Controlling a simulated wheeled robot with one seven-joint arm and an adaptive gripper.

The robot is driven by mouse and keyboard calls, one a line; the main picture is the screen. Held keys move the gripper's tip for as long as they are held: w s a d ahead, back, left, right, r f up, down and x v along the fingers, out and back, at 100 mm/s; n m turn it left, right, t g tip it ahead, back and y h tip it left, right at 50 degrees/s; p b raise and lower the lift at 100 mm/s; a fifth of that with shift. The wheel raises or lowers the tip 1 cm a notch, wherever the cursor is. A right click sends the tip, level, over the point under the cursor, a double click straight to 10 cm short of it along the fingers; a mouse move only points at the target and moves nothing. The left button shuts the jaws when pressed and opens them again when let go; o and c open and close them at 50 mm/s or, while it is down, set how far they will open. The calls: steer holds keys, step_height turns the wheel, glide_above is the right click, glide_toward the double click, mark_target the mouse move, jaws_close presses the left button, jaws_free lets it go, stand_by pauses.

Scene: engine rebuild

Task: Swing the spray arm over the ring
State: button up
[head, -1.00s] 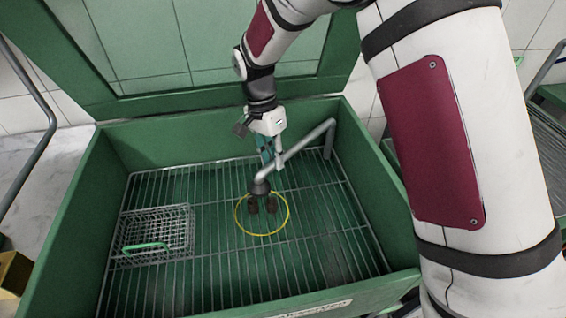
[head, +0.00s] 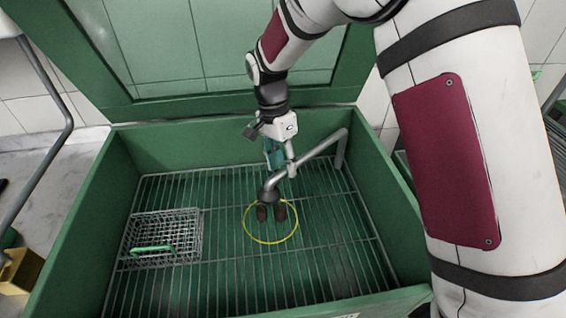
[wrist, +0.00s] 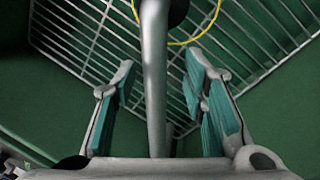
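The spray arm (head: 312,158) is a grey pipe running from a post at the basin's back right to a dark nozzle head (head: 268,194). Two dark brown stubs (head: 281,210) show beneath the head, inside the yellow ring (head: 271,242) as seen from my head camera. My gripper (head: 276,158) is over the pipe, pointing down. In the wrist view, the pipe (wrist: 155,75) passes between the open teal-padded fingers of my gripper (wrist: 160,90), with gaps on both sides. The ring (wrist: 205,35) is partly hidden there behind the pipe and head.
The green basin (head: 75,235) has a metal grate floor (head: 215,285). A wire basket (head: 190,240) with a green handle sits at the left of the grate. The raised lid (head: 125,110) stands behind. The grate's front and right are clear.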

step_height(320, 180, up, 7)
steer(key=w+a, duration=0.1)
stand_by(0.3)
stand_by(0.7)
steer(key=s+d+r+n+t+y+p, duration=0.1)
steer(key=s+d+r+n+t+p, duration=0.2)
steer(key=s+d+r, duration=1.1)
steer(key=s+d+r+n+t, duration=0.1)
steer(key=s+d+n, duration=0.2)
steer(key=s, duration=0.5)
steer(key=s+d+r+n+t, duration=0.1)
steer(key=s+d+r+n, duration=0.1)
steer(key=s+d, duration=0.4)
steer(key=shift+s+n+t+y+p, duration=0.3)
steer(key=shift+s+n+t+p, duration=0.15)
steer(key=shift+s, duration=0.5)
